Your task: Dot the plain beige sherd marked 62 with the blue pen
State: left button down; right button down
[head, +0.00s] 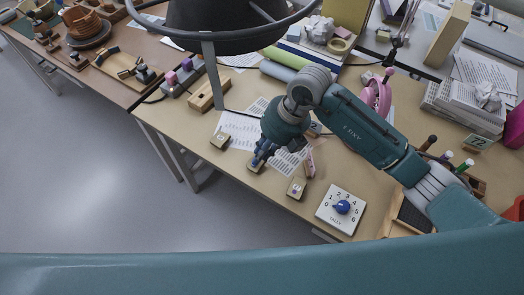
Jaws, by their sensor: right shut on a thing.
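Several small beige sherds on blocks lie along the table's front: one at the left (220,140), one under my right gripper (256,164), and one to the right (297,187). Their marks are too small to read, so I cannot tell which is 62. My right gripper (264,151) points down just above the middle block and is shut on a slim blue thing, seemingly the blue pen, mostly hidden by the fingers. I cannot tell whether its tip touches the sherd. My left gripper is not in view.
A white tally board with a blue knob (342,206) lies right of the sherds. A pen rack (478,187) with several pens stands at the right. A pink object (376,97) stands behind my arm. Printed sheets (238,128) lie behind the blocks.

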jog(key=shift+r+p, duration=2.55)
jog(key=shift+r, duration=1)
jog(key=shift+f, duration=0.1)
